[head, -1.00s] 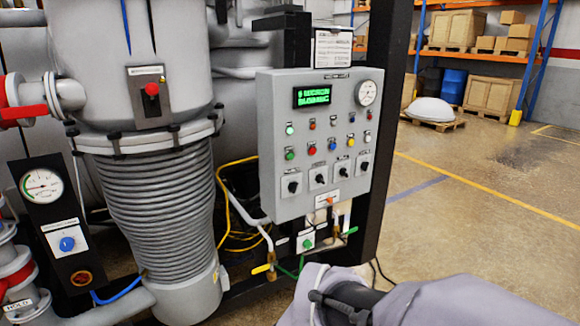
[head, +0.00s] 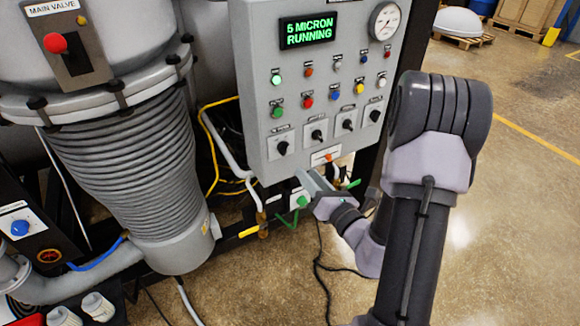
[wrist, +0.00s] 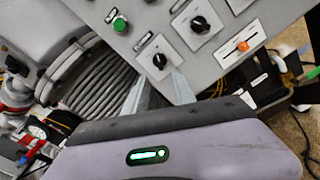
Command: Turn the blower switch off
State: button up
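The grey control panel (head: 262,70) carries a row of black rotary knobs on white plates: a leftmost knob (head: 283,148), a second (head: 317,135), a third (head: 348,125) and a rightmost one (head: 375,115). Their labels are too small to read, so I cannot tell which is the blower switch. My gripper (head: 312,188) is just below the panel's lower edge, apart from the knobs. In the wrist view its fingers (wrist: 158,92) are apart and empty. The leftmost knob (wrist: 159,60) shows just beyond and between the fingertips, with the second knob (wrist: 200,25) up to the right.
The green display (head: 308,30) reads "5 MICRON RUNNING". An orange switch (head: 326,156) sits low on the panel. Below hang a green-button box (head: 302,201), pipes and a yellow-handled valve (head: 250,231). A ribbed bellows (head: 130,165) stands left. Open floor lies right.

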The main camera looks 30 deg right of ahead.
aim_at(287, 150)
jog(key=w, duration=1)
jog(key=shift+w+a+r, duration=0.15)
jog(key=shift+w+a, duration=0.05)
jog(key=shift+w, duration=0.1)
grip_shut()
